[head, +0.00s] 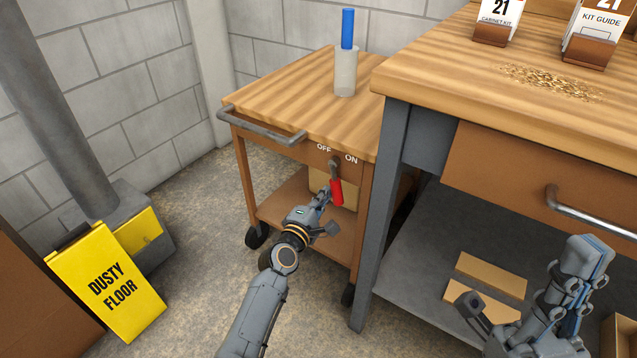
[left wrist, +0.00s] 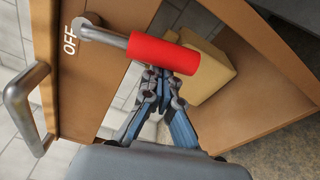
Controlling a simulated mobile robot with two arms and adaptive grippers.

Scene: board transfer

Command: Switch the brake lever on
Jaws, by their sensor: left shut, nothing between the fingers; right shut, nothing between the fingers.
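The brake lever (head: 337,191), a grey bent rod with a red grip, hangs down from the front of the wooden cart (head: 262,141), tilted slightly right. Its pivot lies below and between the OFF label (head: 324,147) and the ON label (head: 351,159). My left gripper (head: 325,194) is shut and empty, close beside the grip on its left. In the left wrist view its fingertips (left wrist: 163,76) lie at the edge of the red grip (left wrist: 165,54); I cannot tell whether they touch. My right gripper (head: 588,248) is shut and empty at the lower right.
The workbench (head: 400,85) stands close to the cart's right side. A grey cup (head: 345,76) with a blue stick stands on the cart. A cart handle (head: 262,127) sticks out left of the lever. A yellow sign (head: 110,280) stands on the floor at left.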

